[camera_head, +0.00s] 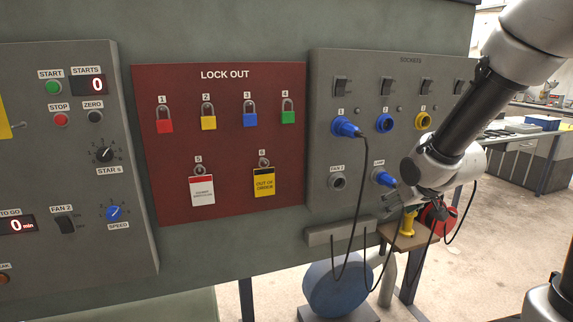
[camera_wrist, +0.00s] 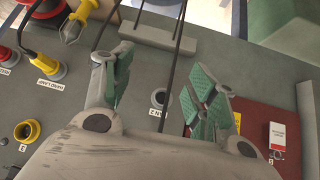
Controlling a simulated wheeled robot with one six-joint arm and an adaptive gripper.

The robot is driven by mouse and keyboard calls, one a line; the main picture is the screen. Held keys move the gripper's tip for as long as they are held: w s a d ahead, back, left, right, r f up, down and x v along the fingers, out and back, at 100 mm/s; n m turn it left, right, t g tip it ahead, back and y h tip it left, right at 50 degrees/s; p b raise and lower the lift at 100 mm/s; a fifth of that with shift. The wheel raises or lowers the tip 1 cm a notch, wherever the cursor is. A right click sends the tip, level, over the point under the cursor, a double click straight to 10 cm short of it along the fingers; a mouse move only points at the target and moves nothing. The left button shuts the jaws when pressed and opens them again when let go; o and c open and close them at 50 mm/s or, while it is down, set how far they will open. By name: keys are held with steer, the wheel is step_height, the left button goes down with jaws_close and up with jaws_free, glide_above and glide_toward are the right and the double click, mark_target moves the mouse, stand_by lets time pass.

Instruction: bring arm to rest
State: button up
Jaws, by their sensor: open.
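My gripper (camera_wrist: 160,66) is open in the wrist view, with its green-padded fingers spread and nothing held between them. Beyond the fingers are the grey sockets panel (camera_wrist: 135,70) and a dark cable. In the head view my arm reaches down from the upper right, and my gripper (camera_head: 393,204) is in front of the lower right of the sockets panel (camera_head: 325,110). The wrist hides part of that panel, and the fingers are hard to make out there.
The red lock-out board (camera_head: 230,140) holds padlocks and tags. Open floor lies right.

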steer(key=s+d+r+g, duration=0.1)
steer(key=s+d+r, duration=0.1)
steer(key=s, duration=0.6)
steer(key=s+d+r+m+g+h, duration=0.1)
steer(key=s+d+r, duration=0.1)
steer(key=s+r, duration=0.3)
steer(key=s+d+r+m+g, duration=0.1)
steer(key=s+d+r, duration=0.1)
steer(key=s, duration=1)
steer(key=shift+r+g, duration=0.4)
steer(key=shift+r, duration=0.45)
